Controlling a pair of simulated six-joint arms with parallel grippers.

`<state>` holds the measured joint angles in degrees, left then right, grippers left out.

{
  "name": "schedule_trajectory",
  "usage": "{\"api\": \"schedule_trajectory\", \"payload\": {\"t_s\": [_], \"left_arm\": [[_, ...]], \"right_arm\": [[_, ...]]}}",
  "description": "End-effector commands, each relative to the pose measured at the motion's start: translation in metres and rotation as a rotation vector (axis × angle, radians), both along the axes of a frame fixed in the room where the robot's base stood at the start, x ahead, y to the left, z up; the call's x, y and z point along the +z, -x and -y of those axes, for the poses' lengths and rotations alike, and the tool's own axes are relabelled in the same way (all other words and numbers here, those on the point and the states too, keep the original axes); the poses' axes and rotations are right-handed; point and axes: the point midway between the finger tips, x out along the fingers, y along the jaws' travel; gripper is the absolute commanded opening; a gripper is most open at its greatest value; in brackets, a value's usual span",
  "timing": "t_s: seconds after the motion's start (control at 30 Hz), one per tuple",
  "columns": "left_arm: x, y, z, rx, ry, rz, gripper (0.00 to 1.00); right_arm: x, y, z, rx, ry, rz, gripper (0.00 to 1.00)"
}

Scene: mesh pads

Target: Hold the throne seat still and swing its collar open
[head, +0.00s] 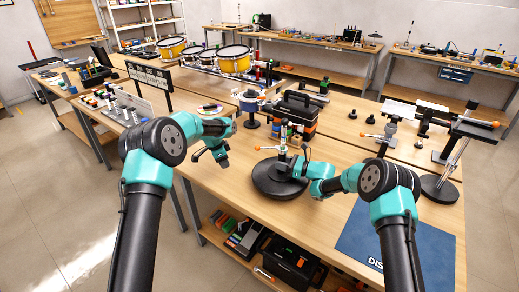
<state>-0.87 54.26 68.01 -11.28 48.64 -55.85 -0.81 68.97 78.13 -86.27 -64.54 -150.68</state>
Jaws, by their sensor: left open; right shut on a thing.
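The throne seat (270,186) is a black round disc lying flat on the near part of the wooden table. An upright metal collar (283,148) stands at its middle, with a small orange-tipped lever (259,148) pointing left. My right gripper (288,168) is low at the middle of the seat, shut on part of it around the collar's foot; its own wrist hides the exact grip. My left gripper (208,157) is open and empty, left of the seat and apart from it, above the table edge.
A black toolbox (299,112) stands behind the collar. A blue mat (365,236) lies at the front right. A stand with a round base (440,189) and several small black parts are at right. Yellow drums (234,61) stand farther back. Bare tabletop lies around the seat.

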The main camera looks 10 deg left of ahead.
Motion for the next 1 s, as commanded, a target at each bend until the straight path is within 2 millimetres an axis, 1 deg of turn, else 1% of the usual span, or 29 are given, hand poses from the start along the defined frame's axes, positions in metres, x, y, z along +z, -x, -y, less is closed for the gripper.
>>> {"api": "schedule_trajectory", "payload": {"t_s": [0.03,0.2,0.3,0.4,0.5,0.6,0.7,1.0], "left_arm": [[0.011,-0.007,0.017,-0.091,-0.027,0.004,0.45],[0.048,-0.019,0.064,-0.403,-0.12,-0.007,0.45],[0.071,-0.023,0.092,-0.58,-0.171,-0.017,0.45],[0.091,-0.022,0.116,-0.735,-0.213,-0.031,0.45],[0.107,-0.021,0.133,-0.853,-0.243,-0.046,0.45],[0.117,-0.019,0.143,-0.925,-0.26,-0.054,0.45],[0.121,-0.018,0.147,-0.955,-0.268,-0.059,0.45],[0.121,-0.018,0.147,-0.957,-0.268,-0.061,0.45]], "right_arm": [[-0.008,0.002,0.0,0.001,0.006,-0.012,0.0],[-0.009,0.002,0.0,0.001,0.006,-0.013,0.0],[-0.009,0.002,0.0,0.001,0.007,-0.013,0.0],[-0.009,0.002,0.0,0.001,0.007,-0.013,0.0],[-0.009,0.002,0.0,0.001,0.007,-0.013,0.0],[-0.009,0.002,0.0,0.001,0.007,-0.013,0.0],[-0.009,0.003,0.0,0.001,0.007,-0.013,0.0],[-0.009,0.003,0.0,0.001,0.007,-0.013,0.0]]}}
